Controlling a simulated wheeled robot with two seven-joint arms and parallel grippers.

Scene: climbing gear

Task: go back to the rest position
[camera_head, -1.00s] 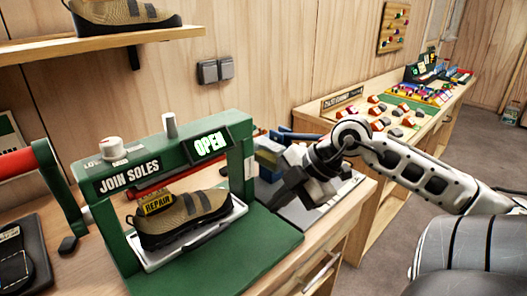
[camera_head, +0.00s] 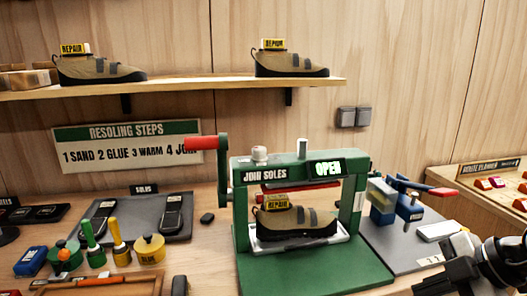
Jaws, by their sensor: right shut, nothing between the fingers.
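My right gripper (camera_head: 432,283) is at the lower right edge of the head view, dark and partly cut off by the frame. It is shut and empty, in front of the grey mat (camera_head: 385,243) and apart from the press. My left gripper is not in view. The green press (camera_head: 241,208), marked JOIN SOLES, has its sign (camera_head: 327,168) lit OPEN. A brown shoe (camera_head: 305,221) with a yellow REPAIR tag sits on the press's light tray.
A blue clamp-like tool (camera_head: 385,215) with a red handle stands right of the press. Soles (camera_head: 172,212), glue pots (camera_head: 149,248) and brushes are at left. Above, a shelf (camera_head: 200,87) holds two tagged shoes. A second table (camera_head: 460,180) is at far right.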

